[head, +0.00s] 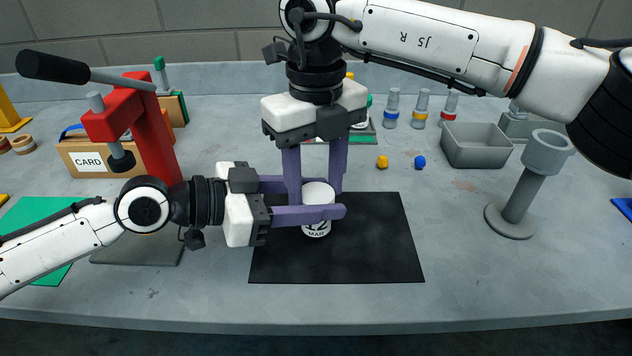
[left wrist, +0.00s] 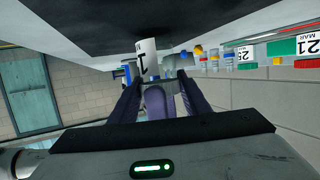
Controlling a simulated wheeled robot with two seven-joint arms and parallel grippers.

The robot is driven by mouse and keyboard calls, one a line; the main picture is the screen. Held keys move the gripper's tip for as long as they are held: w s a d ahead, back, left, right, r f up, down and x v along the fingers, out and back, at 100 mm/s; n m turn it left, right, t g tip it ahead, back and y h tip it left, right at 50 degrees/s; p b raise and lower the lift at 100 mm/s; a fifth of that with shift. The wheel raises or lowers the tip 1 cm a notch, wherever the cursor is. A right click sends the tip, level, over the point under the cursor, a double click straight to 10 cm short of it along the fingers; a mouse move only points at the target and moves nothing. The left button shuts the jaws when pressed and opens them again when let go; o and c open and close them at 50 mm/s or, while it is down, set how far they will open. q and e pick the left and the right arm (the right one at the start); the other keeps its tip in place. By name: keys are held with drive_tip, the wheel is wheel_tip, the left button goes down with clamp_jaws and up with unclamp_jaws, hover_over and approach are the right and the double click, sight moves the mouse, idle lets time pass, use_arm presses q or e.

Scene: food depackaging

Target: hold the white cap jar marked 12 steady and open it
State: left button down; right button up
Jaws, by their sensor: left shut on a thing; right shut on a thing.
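The white cap jar marked 12 (head: 317,229) stands upright on a black mat (head: 385,250), its label reading 12 MAR. My left gripper (head: 335,200) comes in from the left and is shut on the jar's body, one finger crossing its front. My right gripper (head: 318,186) points straight down from above, its fingers on either side of the jar's white cap (head: 318,193), shut on it. In the left wrist view the jar (left wrist: 148,58) shows between the left fingers, with part of its number visible. The far side of the jar is hidden.
A red press (head: 140,120) and a box labelled CARD (head: 90,160) stand at the left. A grey bin (head: 474,146) and a grey pedestal (head: 530,180) stand at the right. Small yellow (head: 382,162) and blue (head: 420,162) pieces lie behind the mat. The front right table is clear.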

use_arm(q)
drive_tip(key=shift+f, duration=0.1)
use_arm(e)
drive_tip(key=shift+n, duration=0.8)
drive_tip(key=o, duration=1.2)
drive_tip(key=shift+c, duration=0.2)
drive_tip(key=shift+r, duration=0.1)
wheel_tip(320, 180, up, 4)
drive_tip(key=shift+r, duration=0.15)
drive_tip(key=shift+c, duration=0.3)
wheel_tip(320, 180, up, 3)
drive_tip(key=m, duration=0.3)
drive_tip(key=shift+r, duration=0.1)
drive_tip(key=shift+f, duration=3.9)
